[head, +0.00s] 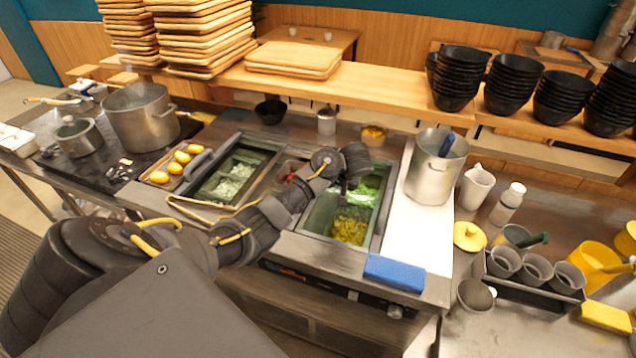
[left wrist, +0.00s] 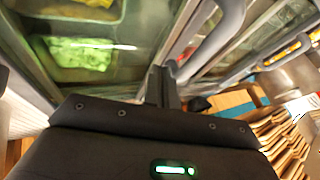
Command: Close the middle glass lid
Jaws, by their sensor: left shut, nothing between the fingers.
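The counter unit has glass-topped wells. The left well (head: 232,176) shows pale contents; the right well (head: 348,222) shows green and yellow food. The middle glass lid is mostly hidden behind my left arm in the head view, so I cannot tell how far it stands open. In the left wrist view, glass panes with grey handles (left wrist: 216,38) lie beyond my fingers, and green food (left wrist: 78,52) shows at the left. My left gripper (head: 356,163) is over the back of the right well. Its fingers (left wrist: 162,88) are shut and empty, close to a grey handle; contact is unclear. My right gripper is out of view.
A blue sponge (head: 394,272) lies at the front edge. A metal pot (head: 436,168) stands right of the wells. A tray of orange-yellow items (head: 178,166) is at the left. Stacked boards (head: 205,38) and black bowls (head: 513,85) line the back shelf.

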